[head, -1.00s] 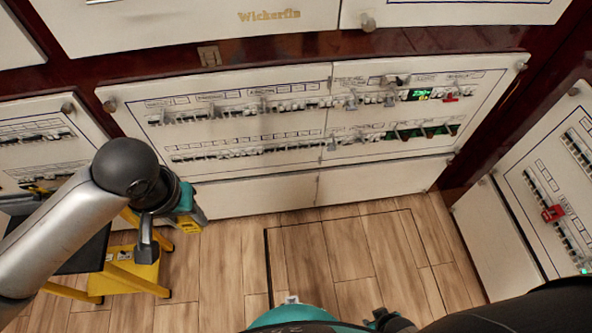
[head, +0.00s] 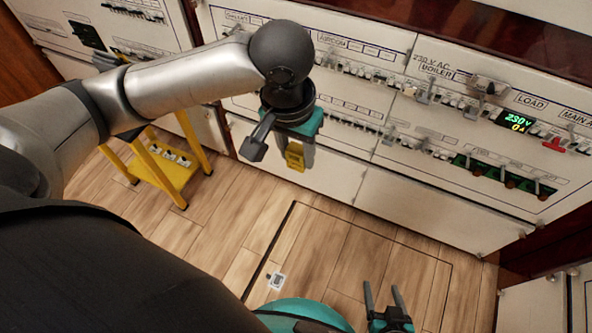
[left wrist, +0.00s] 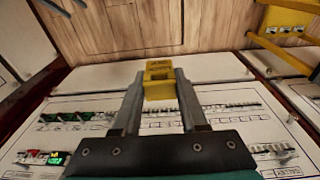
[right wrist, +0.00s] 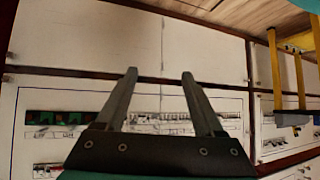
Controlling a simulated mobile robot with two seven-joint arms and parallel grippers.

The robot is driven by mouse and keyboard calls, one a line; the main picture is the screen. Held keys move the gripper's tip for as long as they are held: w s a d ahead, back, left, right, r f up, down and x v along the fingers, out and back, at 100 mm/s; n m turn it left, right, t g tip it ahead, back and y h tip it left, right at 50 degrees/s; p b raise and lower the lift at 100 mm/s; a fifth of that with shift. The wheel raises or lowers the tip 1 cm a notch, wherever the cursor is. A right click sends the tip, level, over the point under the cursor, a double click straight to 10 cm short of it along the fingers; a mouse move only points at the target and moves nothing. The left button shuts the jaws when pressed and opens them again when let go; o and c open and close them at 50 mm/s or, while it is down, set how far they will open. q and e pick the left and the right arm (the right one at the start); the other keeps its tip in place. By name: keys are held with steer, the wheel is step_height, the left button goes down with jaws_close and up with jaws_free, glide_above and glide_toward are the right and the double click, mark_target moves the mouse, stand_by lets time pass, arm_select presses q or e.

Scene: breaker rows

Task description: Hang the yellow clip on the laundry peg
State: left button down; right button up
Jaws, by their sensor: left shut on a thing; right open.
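The yellow clip (head: 294,155) is between the fingers of my left gripper (head: 300,158), in front of the lower part of the white breaker panel (head: 392,53). In the left wrist view the clip (left wrist: 158,80) sits at the fingertips, and the gripper (left wrist: 160,78) is shut on it. My right gripper (head: 383,288) is open and empty, low over the floor in the head view; its spread fingers also show in the right wrist view (right wrist: 160,75). Grey pegs (head: 426,92) stick out along the breaker rows. I cannot tell which is the laundry peg.
A red clip (head: 555,146) hangs near the green 230 V display (head: 517,122). A yellow step stool (head: 172,172) stands at the left by the panels. A small white tag (head: 277,281) lies on the wooden floor (head: 340,255), which is largely clear.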

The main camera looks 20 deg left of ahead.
mark_target(295, 159)
arm_select(q)
steer(key=f+b, duration=0.1)
steer(key=b, duration=0.2)
steer(key=f+b, duration=0.1)
steer(key=b, duration=0.2)
steer(key=shift+w+a+f, duration=0.2)
steer(key=shift+w+f, duration=0.1)
steer(key=shift+w, duration=0.1)
steer(key=b, duration=0.3)
steer(key=shift+a+f, duration=0.15)
steer(key=shift+f, duration=0.15)
arm_select(e)
steer(key=w+a+r+t+y, duration=0.1)
steer(key=a+r+t, duration=0.2)
steer(key=r, duration=0.6)
steer(key=w+a+r+m+t+y, duration=0.1)
steer(key=w+a+r+t+y, duration=0.1)
steer(key=r, duration=0.8)
steer(key=shift+w+a+r+t, duration=0.2)
steer(key=shift+a+t, duration=0.7)
steer(key=shift+t, duration=0.3)
